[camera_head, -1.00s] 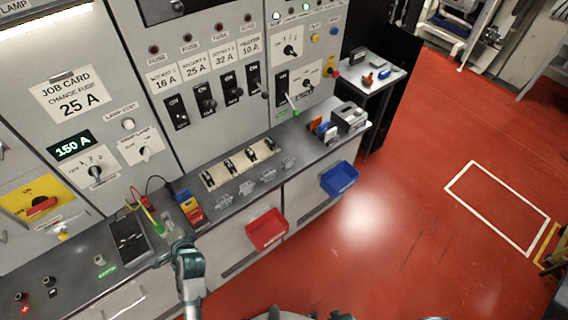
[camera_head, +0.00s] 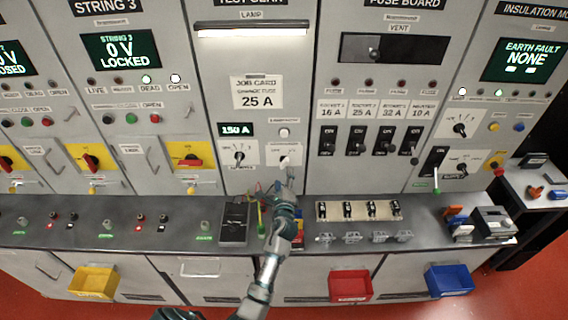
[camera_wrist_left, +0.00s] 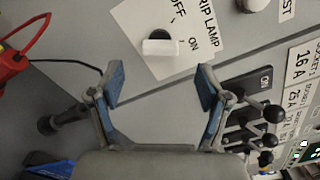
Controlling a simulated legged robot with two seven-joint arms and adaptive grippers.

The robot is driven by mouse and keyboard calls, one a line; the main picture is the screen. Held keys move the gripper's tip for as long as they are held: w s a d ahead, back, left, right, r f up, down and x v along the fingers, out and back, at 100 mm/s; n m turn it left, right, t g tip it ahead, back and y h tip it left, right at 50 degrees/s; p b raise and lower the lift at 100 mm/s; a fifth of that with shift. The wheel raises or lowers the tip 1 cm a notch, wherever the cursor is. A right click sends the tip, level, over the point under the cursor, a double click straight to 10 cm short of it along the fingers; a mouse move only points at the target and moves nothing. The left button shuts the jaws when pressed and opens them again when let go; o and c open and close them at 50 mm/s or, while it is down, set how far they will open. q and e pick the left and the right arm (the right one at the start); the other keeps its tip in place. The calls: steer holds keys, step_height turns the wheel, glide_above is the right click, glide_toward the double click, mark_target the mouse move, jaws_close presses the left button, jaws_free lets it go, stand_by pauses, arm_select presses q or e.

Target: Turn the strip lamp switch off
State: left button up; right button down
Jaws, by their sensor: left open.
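The strip lamp switch (camera_head: 284,160) is a small rotary knob on a white plate, on the grey panel below the job card. In the left wrist view the knob (camera_wrist_left: 160,47) has a pale bar handle, with OFF and ON printed around it. The strip lamp (camera_head: 251,31) at the top of the panel is lit. My left gripper (camera_head: 284,188) is just below the switch in the head view. In the wrist view its open blue-padded fingers (camera_wrist_left: 161,86) are on either side below the knob, apart from it, with nothing between them. My right gripper is not clearly visible.
Another rotary switch (camera_head: 239,154) is left of the strip lamp switch, and a round lamp-test button (camera_head: 284,132) is above it. Black fuse handles (camera_head: 329,140) stand out to the right. A dark meter (camera_head: 235,222) with leads lies on the bench below.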

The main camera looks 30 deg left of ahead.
mark_target(283, 165)
arm_select(q)
steer(key=x, duration=0.7)
steer(key=shift+a, duration=0.15)
steer(key=shift+w+a+f, duration=0.1)
steer(key=shift+w+a, duration=0.1)
steer(key=shift+a, duration=0.2)
steer(key=shift+d, duration=0.35)
steer(key=c, duration=1.1)
steer(key=shift+c, duration=0.3)
